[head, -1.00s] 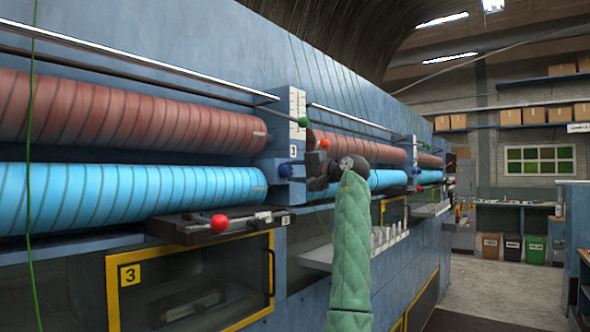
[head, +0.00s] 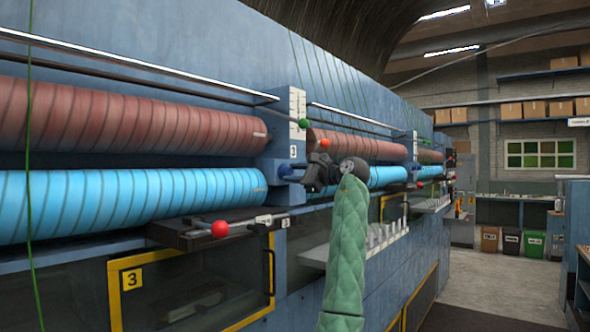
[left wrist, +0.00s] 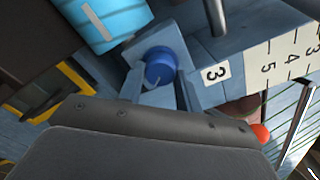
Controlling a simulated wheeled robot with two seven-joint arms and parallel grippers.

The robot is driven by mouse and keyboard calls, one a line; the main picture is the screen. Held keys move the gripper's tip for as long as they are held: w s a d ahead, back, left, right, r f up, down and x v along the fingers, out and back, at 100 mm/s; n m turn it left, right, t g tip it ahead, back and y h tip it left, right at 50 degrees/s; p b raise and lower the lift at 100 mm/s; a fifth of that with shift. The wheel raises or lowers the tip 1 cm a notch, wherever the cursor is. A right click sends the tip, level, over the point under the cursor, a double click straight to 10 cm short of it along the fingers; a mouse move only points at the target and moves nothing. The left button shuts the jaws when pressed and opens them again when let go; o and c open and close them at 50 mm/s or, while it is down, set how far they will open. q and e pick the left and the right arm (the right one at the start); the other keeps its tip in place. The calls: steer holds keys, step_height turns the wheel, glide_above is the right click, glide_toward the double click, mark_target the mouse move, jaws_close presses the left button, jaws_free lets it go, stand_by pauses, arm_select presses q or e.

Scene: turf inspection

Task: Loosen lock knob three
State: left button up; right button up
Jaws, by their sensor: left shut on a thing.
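The blue lock knob (head: 283,171) sits on the blue bracket beside the label 3 (head: 293,152). It also shows in the left wrist view as a round blue knob (left wrist: 160,65) with a pale line on it, next to the white 3 plate (left wrist: 216,73). My left gripper (head: 297,177) reaches it from the right in the head view. Its two fingers (left wrist: 157,92) stand on either side of the knob and are shut on it. The fingers partly hide the knob in the head view. My right gripper is in neither current view.
Blue-wrapped (head: 130,200) and red-brown (head: 130,118) rollers run along the machine. A lever with a red ball (head: 220,229) sticks out below. A green ball (head: 304,123) and an orange-red ball (head: 324,143) are near the scale plate.

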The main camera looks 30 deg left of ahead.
arm_select(q)
steer(key=shift+r+m, duration=0.3)
steer(key=shift+m, duration=0.4)
steer(key=shift+p, duration=0.3)
arm_select(e)
steer(key=shift+s+d+f, duration=0.25)
steer(key=shift+d+f, duration=0.1)
steer(key=shift+f, duration=0.15)
arm_select(q)
steer(key=shift+m, duration=0.3)
arm_select(e)
steer(key=shift+w, duration=0.2)
arm_select(q)
steer(key=o, duration=1)
steer(key=shift+f, duration=0.15)
arm_select(e)
steer(key=shift+s+f, duration=0.15)
